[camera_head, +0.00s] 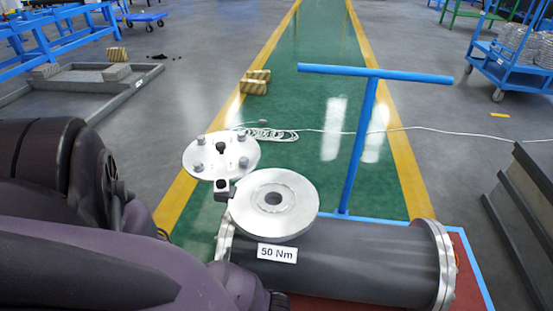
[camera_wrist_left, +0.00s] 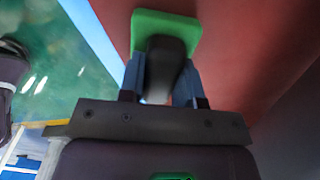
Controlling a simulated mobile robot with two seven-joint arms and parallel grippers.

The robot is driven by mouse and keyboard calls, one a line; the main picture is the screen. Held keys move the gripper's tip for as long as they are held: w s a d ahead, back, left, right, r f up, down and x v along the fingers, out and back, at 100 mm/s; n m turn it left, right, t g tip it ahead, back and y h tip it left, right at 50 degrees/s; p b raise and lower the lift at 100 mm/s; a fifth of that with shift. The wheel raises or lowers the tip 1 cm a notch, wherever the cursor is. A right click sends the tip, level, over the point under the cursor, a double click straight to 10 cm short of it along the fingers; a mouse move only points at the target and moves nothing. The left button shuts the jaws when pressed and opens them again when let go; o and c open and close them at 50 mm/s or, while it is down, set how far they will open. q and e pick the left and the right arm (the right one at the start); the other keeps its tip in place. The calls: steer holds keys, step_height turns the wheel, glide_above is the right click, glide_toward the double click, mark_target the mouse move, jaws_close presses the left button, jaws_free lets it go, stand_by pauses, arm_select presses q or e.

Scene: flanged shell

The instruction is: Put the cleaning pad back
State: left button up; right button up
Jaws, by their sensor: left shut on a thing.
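The cleaning pad (camera_wrist_left: 148,22) is a green block with a dark handle, seen in the left wrist view. My left gripper (camera_wrist_left: 161,80) is shut on the dark handle, with a finger on each side. The green pad sticks out beyond the fingertips, over a red surface (camera_wrist_left: 250,50); I cannot tell whether it touches it. In the head view my left arm fills the lower left, and its gripper and the pad are hidden. My right gripper is not in view.
A grey shell (camera_head: 350,268) labelled "50 Nm" lies on a red cart deck (camera_head: 467,275). A silver flange (camera_head: 300,205) tops it, with a round lid (camera_head: 200,157) with bolts beyond. A blue T-shaped handle (camera_head: 365,135) stands behind. A dark stepped block (camera_head: 530,205) is at right.

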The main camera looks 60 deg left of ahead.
arm_select(q)
steer(key=shift+f, duration=0.25)
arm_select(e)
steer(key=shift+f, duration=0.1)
arm_select(q)
steer(key=o, duration=1)
steer(key=shift+o, duration=0.2)
steer(key=r+p, duration=0.1)
steer(key=r, duration=0.1)
steer(key=r+p, duration=0.1)
steer(key=r, duration=0.2)
steer(key=r+p, duration=0.1)
steer(key=r, duration=0.1)
steer(key=shift+w+r, duration=0.3)
steer(key=shift+s+r+p, duration=0.2)
steer(key=shift+r+p, duration=0.4)
steer(key=shift+r, duration=0.65)
steer(key=shift+s+r+p, duration=0.15)
steer(key=shift+r+p, duration=0.4)
steer(key=shift+r, duration=0.65)
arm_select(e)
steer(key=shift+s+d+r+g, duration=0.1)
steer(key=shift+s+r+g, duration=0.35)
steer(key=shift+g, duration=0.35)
